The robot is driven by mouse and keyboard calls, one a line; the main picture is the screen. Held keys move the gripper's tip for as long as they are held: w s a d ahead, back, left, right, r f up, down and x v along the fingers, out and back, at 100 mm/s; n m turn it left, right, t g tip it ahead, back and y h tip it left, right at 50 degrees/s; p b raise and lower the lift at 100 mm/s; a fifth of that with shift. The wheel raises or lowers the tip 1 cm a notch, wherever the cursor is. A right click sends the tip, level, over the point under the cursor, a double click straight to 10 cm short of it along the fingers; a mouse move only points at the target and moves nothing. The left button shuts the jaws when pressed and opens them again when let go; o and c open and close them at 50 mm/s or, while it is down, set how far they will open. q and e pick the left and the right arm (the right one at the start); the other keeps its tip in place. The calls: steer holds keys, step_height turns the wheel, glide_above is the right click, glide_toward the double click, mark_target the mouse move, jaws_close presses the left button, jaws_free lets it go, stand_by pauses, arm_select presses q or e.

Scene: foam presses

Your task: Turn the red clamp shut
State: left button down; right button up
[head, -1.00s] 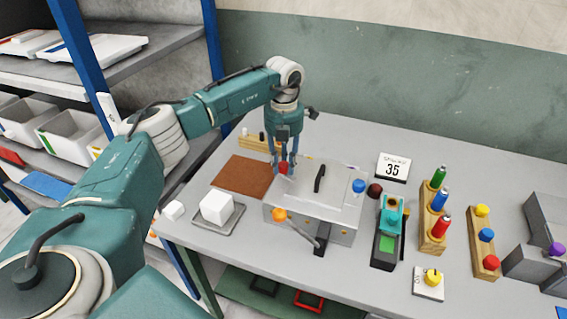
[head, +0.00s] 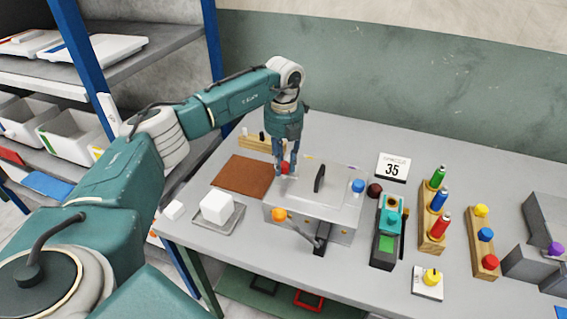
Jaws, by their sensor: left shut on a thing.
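The red clamp (head: 285,168) is a small red knob at the back left corner of the grey metal press box (head: 335,196). My left gripper (head: 286,170) points straight down over it, its fingers shut around the knob and hiding part of it. A blue knob (head: 358,186) sits on the right side of the same box lid. A black handle (head: 320,178) stands on the lid between the two. My right gripper is not in view.
A white foam block (head: 217,207) on a grey tray and a brown mat (head: 243,176) lie left of the box. A teal device (head: 389,222), wooden racks with coloured pegs (head: 435,215) and a sign reading 35 (head: 392,167) stand to the right. The back right tabletop is clear.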

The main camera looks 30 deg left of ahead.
mark_target(284, 163)
arm_select(q)
steer(key=shift+w+r, duration=0.25)
steer(key=c, duration=1.4)
jaws_free()
steer(key=shift+c, duration=0.2)
steer(key=shift+o, duration=0.2)
steer(key=shift+f, duration=0.15)
step_height(284, 163, up, 12)
steer(key=shift+s, duration=0.1)
